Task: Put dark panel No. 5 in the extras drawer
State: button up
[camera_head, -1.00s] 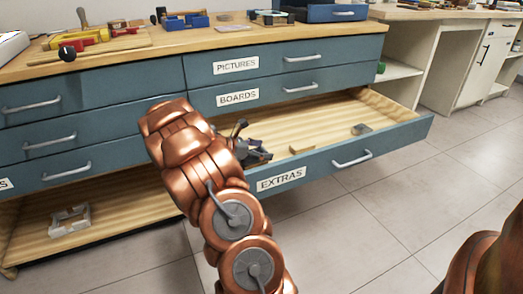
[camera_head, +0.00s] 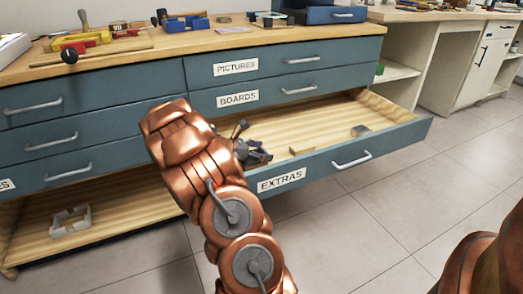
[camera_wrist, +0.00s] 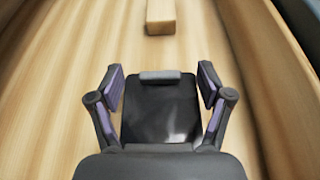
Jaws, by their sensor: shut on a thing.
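The extras drawer (camera_head: 395,141), with a blue front and the label EXTRAS (camera_head: 281,180), is pulled open under the BOARDS drawer. My gripper (camera_head: 247,145) is inside the left part of the drawer space, partly hidden by my arm. In the wrist view, my gripper (camera_wrist: 160,92) is shut on a glossy dark panel (camera_wrist: 160,108), with a finger along each side. The panel is over the drawer's wooden bottom (camera_wrist: 50,95); I cannot tell whether it touches it. No number shows on the panel.
A small wooden block (camera_head: 302,150) lies in the drawer, also ahead of the panel in the wrist view (camera_wrist: 160,14). A small grey piece (camera_head: 360,130) lies farther right. Bare drawer bottom lies between the pieces.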

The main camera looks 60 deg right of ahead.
jog(key=shift+s+a+f, duration=0.15)
jog(key=shift+s+f, duration=0.05)
jog(key=shift+f, duration=0.7)
jog(key=o, duration=1.1)
jog(key=shift+f, duration=0.1)
jog(key=shift+s, duration=0.1)
jog(key=shift+w+d+r+p, duration=0.25)
jog(key=shift+r+p, duration=0.4)
jog(key=shift+p, duration=0.4)
notch_tip(320, 180, up, 3)
jog(key=shift+f+p, duration=0.1)
jog(key=shift+p, duration=0.7)
jog(key=shift+r+p, duration=2)
jog(key=shift+r, duration=0.45)
jog(key=shift+w+r, duration=0.1)
